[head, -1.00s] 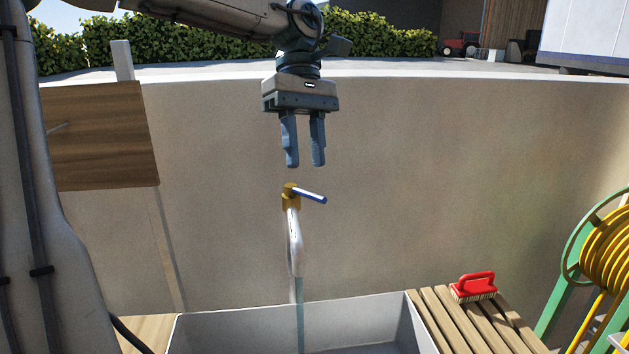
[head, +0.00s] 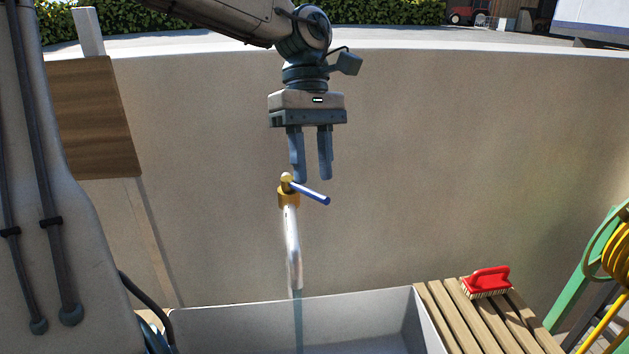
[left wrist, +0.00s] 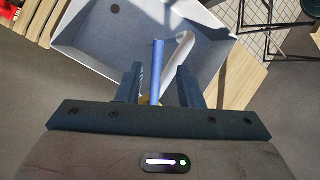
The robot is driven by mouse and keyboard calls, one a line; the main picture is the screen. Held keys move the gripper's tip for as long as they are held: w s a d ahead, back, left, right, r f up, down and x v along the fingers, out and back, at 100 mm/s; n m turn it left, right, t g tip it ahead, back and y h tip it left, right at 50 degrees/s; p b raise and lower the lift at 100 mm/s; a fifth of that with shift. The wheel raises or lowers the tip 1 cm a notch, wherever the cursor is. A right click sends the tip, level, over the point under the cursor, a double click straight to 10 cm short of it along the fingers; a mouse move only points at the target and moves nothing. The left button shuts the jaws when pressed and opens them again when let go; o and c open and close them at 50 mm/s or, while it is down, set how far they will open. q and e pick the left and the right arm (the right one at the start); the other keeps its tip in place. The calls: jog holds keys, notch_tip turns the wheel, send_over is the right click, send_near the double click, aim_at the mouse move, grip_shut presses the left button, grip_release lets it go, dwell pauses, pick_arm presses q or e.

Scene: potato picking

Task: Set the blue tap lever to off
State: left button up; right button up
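The tap (head: 292,240) has a brass top and a pale curved spout, and a thin stream runs from it into the sink (head: 290,318). Its blue lever (head: 309,192) points right and slightly down in the head view. My left gripper (head: 313,180) points down just above the lever, open and empty, with its fingers apart. In the left wrist view the lever (left wrist: 158,68) stands out between the fingertips (left wrist: 160,75), beside the pale spout (left wrist: 178,66); whether a finger touches it I cannot tell. My right gripper is not in view.
A red brush (head: 487,281) lies on the wooden slats (head: 478,322) right of the sink. A green reel with yellow hose (head: 617,250) stands at the far right. A wooden board (head: 92,118) is at the left, and a plain wall (head: 450,150) stands behind.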

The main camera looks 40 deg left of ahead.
aim_at(315, 192)
pick_arm(q)
jog(key=f, duration=0.3)
jog(key=shift+d+f, duration=0.1)
jog(key=shift+d, duration=0.15)
jog(key=shift+s+d+f, duration=0.1)
jog(key=shift+s+d, duration=0.15)
jog(key=shift+s, duration=0.05)
jog(key=shift+w+a, duration=0.1)
grip_shut()
